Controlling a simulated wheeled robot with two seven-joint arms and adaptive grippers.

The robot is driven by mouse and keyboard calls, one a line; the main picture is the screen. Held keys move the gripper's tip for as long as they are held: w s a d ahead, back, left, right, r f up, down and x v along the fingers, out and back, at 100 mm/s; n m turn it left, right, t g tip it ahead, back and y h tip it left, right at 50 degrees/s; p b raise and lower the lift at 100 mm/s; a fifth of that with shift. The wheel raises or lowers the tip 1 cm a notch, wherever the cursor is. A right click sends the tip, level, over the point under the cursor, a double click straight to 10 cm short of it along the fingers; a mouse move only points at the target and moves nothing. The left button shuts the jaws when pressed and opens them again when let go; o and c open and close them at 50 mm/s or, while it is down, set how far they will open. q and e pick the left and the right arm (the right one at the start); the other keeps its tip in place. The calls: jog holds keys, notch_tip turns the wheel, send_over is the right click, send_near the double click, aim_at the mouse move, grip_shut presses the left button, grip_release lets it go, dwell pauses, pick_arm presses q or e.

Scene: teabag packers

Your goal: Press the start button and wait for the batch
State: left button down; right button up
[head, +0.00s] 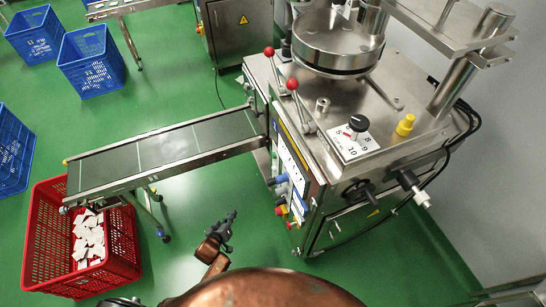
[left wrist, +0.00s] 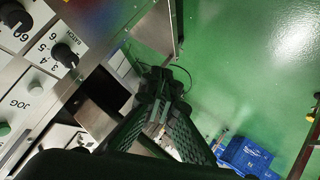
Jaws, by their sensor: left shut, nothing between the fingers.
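The packing machine (head: 335,140) stands at the right, with a control panel (head: 290,150) on its left-facing side. Low on that panel are blue, green, yellow and red controls, small and seen edge-on. Which one is the start button, I cannot tell for sure. My left gripper (head: 231,219) is shut and empty, left of the panel's lower end and apart from it. In the left wrist view my gripper (left wrist: 165,80) points away from the camera. The panel there shows black knobs (left wrist: 63,55), a JOG label and a green button (left wrist: 5,129) at the left edge. My right gripper is not in view.
A conveyor (head: 165,150) runs from the machine to the left. Its end stands over a red crate (head: 120,248) holding white teabag packets (head: 88,240). Blue crates (head: 90,62) stand on the green floor at the left. Floor in front of the panel is clear.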

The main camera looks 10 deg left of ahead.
aim_at(274, 156)
pick_arm(q)
jog(key=w+d+r+n+t+h, duration=0.1)
jog(key=w+r, duration=0.5)
jog(key=r, duration=0.6)
jog(key=w+d+r+n+t+h+b, duration=0.1)
jog(key=w+d+r+t, duration=0.2)
jog(key=r, duration=0.9)
jog(key=w+t, duration=0.1)
jog(key=w, duration=0.1)
jog(key=shift+w+d+r+n+b, duration=0.3)
jog(key=shift+w+d+r+n, duration=0.05)
jog(key=shift+w+n, duration=0.05)
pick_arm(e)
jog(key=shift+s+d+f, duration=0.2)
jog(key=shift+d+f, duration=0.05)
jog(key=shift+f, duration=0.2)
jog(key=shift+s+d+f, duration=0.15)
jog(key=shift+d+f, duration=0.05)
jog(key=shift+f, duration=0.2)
pick_arm(q)
jog(key=shift+d, duration=0.1)
